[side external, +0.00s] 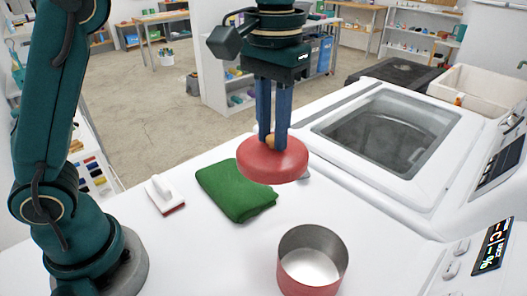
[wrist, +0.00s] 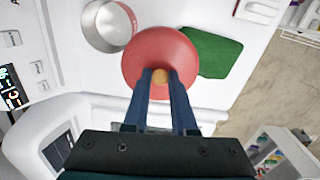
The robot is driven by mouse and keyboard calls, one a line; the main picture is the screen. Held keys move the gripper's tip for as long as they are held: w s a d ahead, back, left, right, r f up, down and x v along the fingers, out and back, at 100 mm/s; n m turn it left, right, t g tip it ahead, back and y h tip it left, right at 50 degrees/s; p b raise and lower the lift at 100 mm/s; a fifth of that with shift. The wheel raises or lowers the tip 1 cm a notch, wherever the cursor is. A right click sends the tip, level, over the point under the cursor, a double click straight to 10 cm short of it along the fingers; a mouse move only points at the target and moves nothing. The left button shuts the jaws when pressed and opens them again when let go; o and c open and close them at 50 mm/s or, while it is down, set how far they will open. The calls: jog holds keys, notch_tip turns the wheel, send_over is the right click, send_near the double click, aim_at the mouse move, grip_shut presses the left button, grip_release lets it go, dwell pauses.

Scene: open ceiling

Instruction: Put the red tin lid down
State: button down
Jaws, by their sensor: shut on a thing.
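The red tin lid (side external: 272,163) is a round red disc with a small tan knob (side external: 271,142) on top. My gripper (side external: 273,140) points down with its two blue fingers shut on the knob. The lid looks held above the white surface, near the green cloth. In the wrist view the lid (wrist: 158,58) is at the fingertips (wrist: 160,76). The open tin (side external: 312,262), red outside with a pale inside, stands at the front without a lid on it. It also shows in the wrist view (wrist: 106,28), left of the lid.
A folded green cloth (side external: 232,192) lies left of the lid. A white brush (side external: 164,196) with a red edge lies farther left. A washing machine with a glass top (side external: 385,130) stands at the right. Bare white surface (side external: 200,255) lies left of the tin.

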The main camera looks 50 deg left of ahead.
jog(key=s+a+f, duration=0.2)
jog(key=s+a, duration=0.1)
jog(key=a, duration=0.8)
jog(key=s+a+f+m, duration=0.1)
jog(key=s+a+f, duration=0.1)
jog(key=s+f, duration=0.4)
jog(key=d+f, duration=0.2)
jog(key=d, duration=0.1)
jog(key=d+f, duration=0.2)
jog(key=d, duration=0.2)
jog(key=s+d+f, duration=0.1)
jog(key=d+f, duration=0.1)
jog(key=d, duration=0.2)
jog(key=shift+d, duration=0.2)
jog(key=shift+w+d+f, duration=0.1)
jog(key=shift+f, duration=2)
jog(key=shift+f, duration=0.15)
